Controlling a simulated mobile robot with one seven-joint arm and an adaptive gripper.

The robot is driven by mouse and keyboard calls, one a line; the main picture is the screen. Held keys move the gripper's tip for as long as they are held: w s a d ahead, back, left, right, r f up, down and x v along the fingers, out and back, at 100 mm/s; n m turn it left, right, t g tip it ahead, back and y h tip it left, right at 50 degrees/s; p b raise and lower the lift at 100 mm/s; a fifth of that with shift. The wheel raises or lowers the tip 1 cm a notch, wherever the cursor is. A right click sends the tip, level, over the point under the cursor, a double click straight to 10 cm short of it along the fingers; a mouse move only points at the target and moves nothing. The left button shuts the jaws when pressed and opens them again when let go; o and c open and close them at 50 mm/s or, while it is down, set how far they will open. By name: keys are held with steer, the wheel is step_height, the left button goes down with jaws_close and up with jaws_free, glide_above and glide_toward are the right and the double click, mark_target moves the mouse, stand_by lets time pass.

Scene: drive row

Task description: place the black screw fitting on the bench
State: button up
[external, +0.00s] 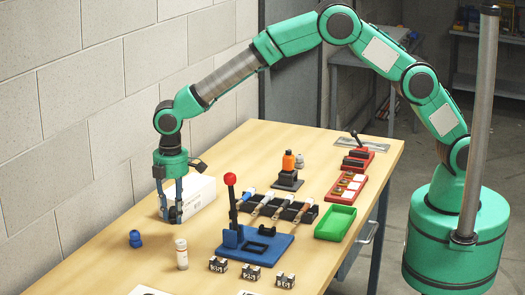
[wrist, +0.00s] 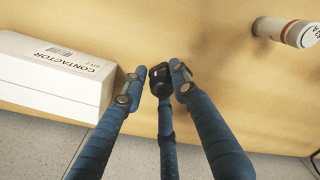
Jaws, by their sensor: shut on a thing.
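My gripper (external: 173,212) is low over the left part of the wooden bench (external: 150,205), in front of the white box. In the wrist view, its blue fingers (wrist: 156,88) are closed in around a small black piece, the black screw fitting (wrist: 160,74). The fingers hide much of the fitting, and in the external view I cannot make it out. Bench surface lies beneath and around the fingertips. I cannot tell whether the fitting touches the bench or hangs just above it.
The white contactor box (external: 198,193) stands close beside the fingers; it also shows in the wrist view (wrist: 50,88). A blue knob-like part (external: 135,239) and a white bottle (external: 181,254) stand nearer the front. A blue lever press (external: 255,246) is to the right.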

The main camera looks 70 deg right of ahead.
mark_target(176, 237)
steer(key=shift+f+b, duration=0.5)
steer(key=shift+f, duration=1.75)
steer(key=shift+f, duration=0.15)
steer(key=o, duration=1.1)
step_height(176, 237, up, 12)
steer(key=shift+r+p, duration=0.15)
steer(key=shift+p, duration=1.1)
